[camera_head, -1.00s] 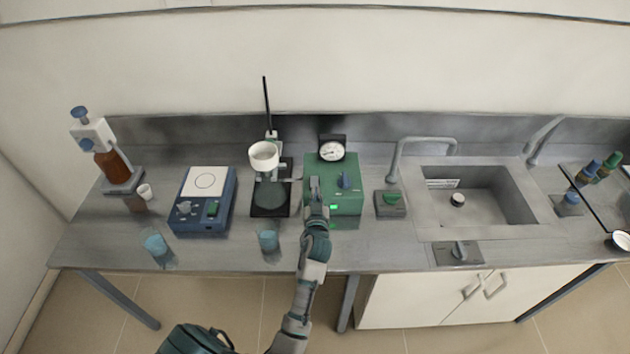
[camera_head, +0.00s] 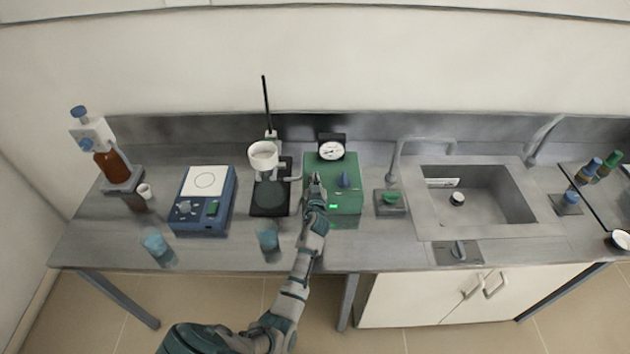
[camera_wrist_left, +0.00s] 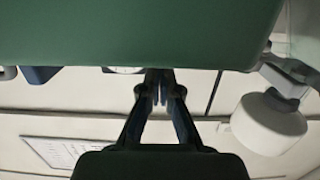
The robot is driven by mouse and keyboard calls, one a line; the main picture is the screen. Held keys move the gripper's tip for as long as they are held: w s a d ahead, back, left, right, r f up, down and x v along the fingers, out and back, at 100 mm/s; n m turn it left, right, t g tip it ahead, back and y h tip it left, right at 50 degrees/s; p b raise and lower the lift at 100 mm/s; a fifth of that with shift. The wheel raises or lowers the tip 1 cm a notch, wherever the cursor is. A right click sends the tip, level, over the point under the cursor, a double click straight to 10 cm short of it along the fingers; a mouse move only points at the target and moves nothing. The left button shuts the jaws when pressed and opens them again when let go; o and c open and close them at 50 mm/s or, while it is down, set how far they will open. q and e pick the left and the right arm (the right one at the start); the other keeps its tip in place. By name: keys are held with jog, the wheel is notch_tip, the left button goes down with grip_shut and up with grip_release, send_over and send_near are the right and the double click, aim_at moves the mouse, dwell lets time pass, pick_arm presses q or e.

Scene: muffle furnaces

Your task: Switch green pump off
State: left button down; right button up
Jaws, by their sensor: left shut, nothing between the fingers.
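My left gripper (camera_head: 316,182) is over the left part of the pump in the head view, left of the lit switch. In the left wrist view its fingers (camera_wrist_left: 160,82) are closed together and empty, next to the green housing (camera_wrist_left: 140,30). Whether the fingertips touch the pump cannot be told. My right gripper is not in view.
The bench front right of the pump is clear.

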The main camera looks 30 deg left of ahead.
pick_arm(q)
jog(key=shift+f, duration=0.2)
jog(key=shift+a, duration=0.2)
jog(key=shift+w+a+p, duration=0.1)
jog(key=shift+p, duration=0.35)
jog(key=shift+f, duration=0.15)
jog(key=shift+r, duration=0.3)
notch_tip(320, 180, up, 4)
jog(key=p, duration=0.3)
jog(key=shift+a, duration=0.1)
jog(key=r+v, duration=0.2)
jog(key=v, duration=0.7)
jog(key=shift+a, duration=0.2)
jog(key=shift+w, duration=0.1)
